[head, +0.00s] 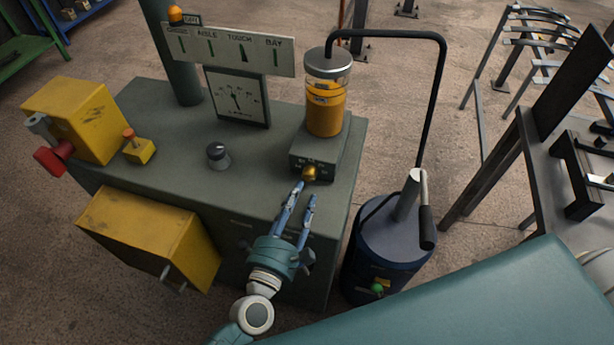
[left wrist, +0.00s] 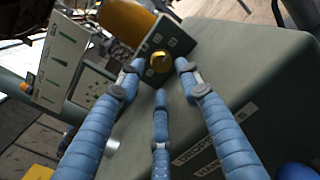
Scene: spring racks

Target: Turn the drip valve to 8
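The drip valve looks to be a round brass knob (head: 310,173) on the front of a small grey block (head: 318,152) under an amber oil reservoir (head: 325,107). Small marks sit around the knob, too small to read. My left gripper (head: 304,191) is just in front of the knob, its blue fingers spread and pointing at it. In the left wrist view the knob (left wrist: 160,62) shows between and beyond the fingertips, with a visible gap around it. The fingers hold nothing. My right gripper is not in view.
The grey-green cabinet top (head: 185,160) carries a grey dial knob (head: 218,155), a gauge (head: 237,97) and a yellow box (head: 80,115) with a red-ended handle. A dark blue drum (head: 390,245) with a bent black pipe stands close to the right. Metal racks are farther right.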

